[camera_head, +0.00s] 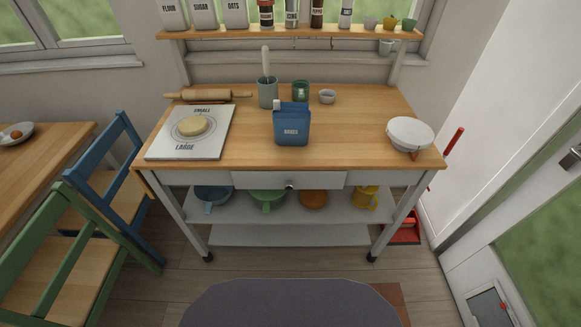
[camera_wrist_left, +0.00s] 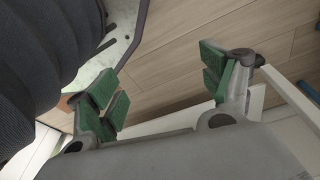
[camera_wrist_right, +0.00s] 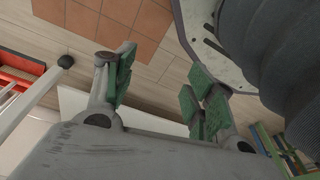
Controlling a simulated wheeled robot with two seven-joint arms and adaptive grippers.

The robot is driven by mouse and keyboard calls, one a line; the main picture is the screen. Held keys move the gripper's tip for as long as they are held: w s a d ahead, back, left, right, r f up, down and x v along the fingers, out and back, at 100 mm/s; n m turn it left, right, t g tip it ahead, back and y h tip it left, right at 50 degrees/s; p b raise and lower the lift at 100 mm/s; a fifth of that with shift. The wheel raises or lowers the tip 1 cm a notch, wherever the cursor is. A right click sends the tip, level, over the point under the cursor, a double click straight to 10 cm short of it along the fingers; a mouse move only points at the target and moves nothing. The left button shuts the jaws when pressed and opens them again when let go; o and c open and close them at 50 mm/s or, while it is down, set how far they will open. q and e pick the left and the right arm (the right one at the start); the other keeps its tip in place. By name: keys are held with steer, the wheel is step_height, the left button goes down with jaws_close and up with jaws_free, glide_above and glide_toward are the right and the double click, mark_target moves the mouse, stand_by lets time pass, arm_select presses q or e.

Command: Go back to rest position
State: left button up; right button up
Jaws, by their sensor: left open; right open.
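My left gripper (camera_wrist_left: 165,85) shows in the left wrist view, open and empty, its green-padded fingers apart over the wooden floor. My right gripper (camera_wrist_right: 160,90) shows in the right wrist view, also open and empty, with floor behind its fingers. Neither gripper nor arm is in the head view. The wooden worktop cart (camera_head: 345,150) stands ahead, and nothing of mine is over its top.
The cart top bears a dough board (camera_head: 215,147), a rolling pin (camera_head: 205,95), a blue bags holder (camera_head: 292,126) and a white bowl (camera_head: 410,133). Blue (camera_head: 88,175) and green (camera_head: 52,245) chairs stand at left. A red dustpan (camera_head: 405,232) lies by the cart's right legs.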

arm_select(q)
steer(key=s+a+r+p, duration=0.1)
steer(key=s+a+p, duration=0.1)
steer(key=s+p, duration=0.5)
steer(key=s+a+r+g+p, duration=0.1)
steer(key=s+a+p, duration=0.2)
steer(key=s+p, duration=0.4)
steer(key=shift+s+a+r+y, duration=0.3)
steer(key=shift+s+r, duration=0.1)
steer(key=shift+s, duration=0.75)
arm_select(e)
steer(key=s+d+r, duration=0.1)
steer(key=s+d, duration=0.1)
steer(key=s, duration=0.6)
steer(key=s+d+r+g, duration=0.1)
steer(key=s+d, duration=0.2)
steer(key=s, duration=0.5)
steer(key=shift+s+d+r+h, duration=0.15)
steer(key=shift+d+r+h, duration=0.15)
steer(key=shift+r, duration=0.1)
steer(key=shift+a, duration=0.1)
